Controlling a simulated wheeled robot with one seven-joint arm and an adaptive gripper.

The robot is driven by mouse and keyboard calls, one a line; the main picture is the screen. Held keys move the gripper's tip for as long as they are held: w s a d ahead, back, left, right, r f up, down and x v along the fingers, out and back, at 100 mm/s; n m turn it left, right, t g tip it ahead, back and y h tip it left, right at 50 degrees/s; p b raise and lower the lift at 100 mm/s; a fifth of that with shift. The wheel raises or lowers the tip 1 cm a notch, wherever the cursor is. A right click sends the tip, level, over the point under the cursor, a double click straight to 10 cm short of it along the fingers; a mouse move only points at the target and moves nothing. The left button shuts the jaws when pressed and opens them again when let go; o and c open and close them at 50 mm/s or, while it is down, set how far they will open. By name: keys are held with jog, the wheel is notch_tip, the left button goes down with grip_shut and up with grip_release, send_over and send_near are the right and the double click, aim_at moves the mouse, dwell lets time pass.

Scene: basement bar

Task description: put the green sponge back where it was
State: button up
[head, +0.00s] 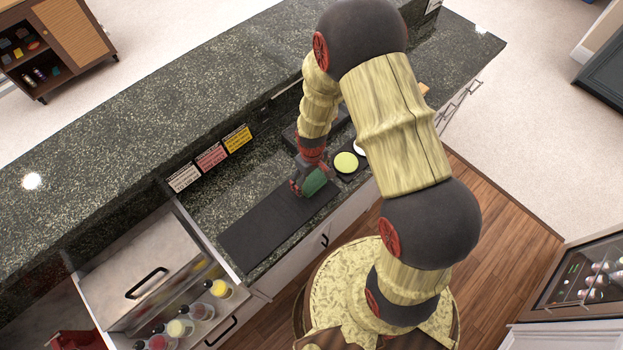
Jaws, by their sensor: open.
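The green sponge (316,182) shows as a dark green block at the far end of the black mat (262,232) on the lower counter. My gripper (301,184) is right at the sponge, reaching down from above with its jaws open. Parts of the gripper cover the sponge's left side. I cannot tell whether the fingers touch it, or whether the sponge rests flat on the mat.
A yellow-green round item (346,162) sits on a dark holder right of the sponge. Labelled cards (211,158) line the raised counter's face. A steel bin (143,273) and several capped bottles (180,327) stand at lower left. The mat's near part is clear.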

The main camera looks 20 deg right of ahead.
jog(key=shift+r, duration=0.1)
notch_tip(320, 180, up, 12)
notch_tip(320, 180, up, 18)
jog(key=m+t, duration=0.2)
send_over(312, 180)
jog(key=s, duration=0.3)
jog(key=s+d+r+m+t, duration=0.1)
jog(key=s+r+m+t, duration=0.1)
jog(key=s+r, duration=1)
jog(key=shift+s+d+r+m+t, duration=0.25)
jog(key=shift+d+r+m+t, duration=0.15)
jog(key=shift+r+t, duration=0.45)
jog(key=shift+f, duration=0.15)
